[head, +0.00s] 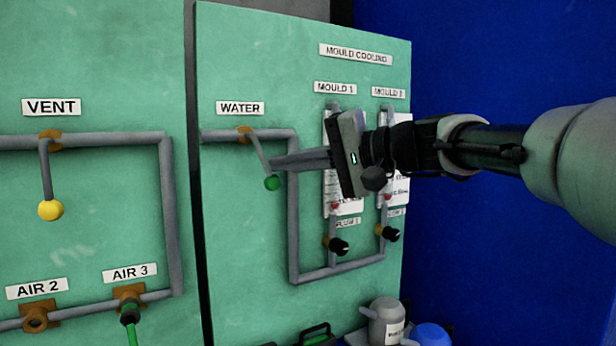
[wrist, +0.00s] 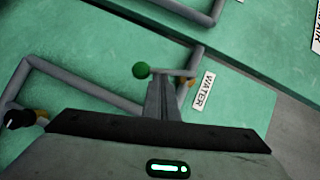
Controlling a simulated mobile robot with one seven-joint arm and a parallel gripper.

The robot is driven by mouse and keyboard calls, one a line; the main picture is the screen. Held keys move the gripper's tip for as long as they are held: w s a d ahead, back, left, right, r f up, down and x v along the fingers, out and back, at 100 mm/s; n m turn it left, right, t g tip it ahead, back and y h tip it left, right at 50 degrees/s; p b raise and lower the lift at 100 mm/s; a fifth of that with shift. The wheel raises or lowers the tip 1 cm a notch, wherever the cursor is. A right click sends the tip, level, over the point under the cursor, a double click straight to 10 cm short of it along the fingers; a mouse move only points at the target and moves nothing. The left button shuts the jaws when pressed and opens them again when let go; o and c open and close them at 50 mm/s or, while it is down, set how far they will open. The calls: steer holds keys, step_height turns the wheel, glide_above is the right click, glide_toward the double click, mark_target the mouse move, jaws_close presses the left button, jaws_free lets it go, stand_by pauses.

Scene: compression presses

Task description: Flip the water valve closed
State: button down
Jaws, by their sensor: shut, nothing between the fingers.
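The water valve has a grey lever (head: 259,153) with a green ball knob (head: 272,183), on a brass body (head: 245,133) under the WATER label (head: 240,108). The lever slopes down and slightly right from the pipe. My gripper (head: 275,163) is shut and empty, its fingers pointing left, with the tips at or very near the right side of the lever, just above the knob. I cannot tell if they touch.
Grey pipe (head: 293,230) runs down and right to two black flow knobs (head: 338,246). To the left, a separate panel carries the VENT lever with a yellow ball (head: 50,210). Grey and blue containers (head: 385,320) stand below. The panel left of the water lever is clear.

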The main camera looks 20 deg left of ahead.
steer(key=shift+s+a+f+m+y+b, duration=0.2)
steer(key=shift+f+m+y+b, duration=0.2)
steer(key=shift+b, duration=0.2)
steer(key=shift+s+a+f+m+y+b, duration=0.2)
steer(key=shift+f+m+y+b, duration=0.15)
steer(key=shift+b, duration=0.2)
steer(key=shift+s+a+b, duration=0.15)
steer(key=shift+s+b, duration=0.1)
steer(key=shift+b, duration=0.3)
steer(key=shift+s+a, duration=0.1)
steer(key=shift+s, duration=0.05)
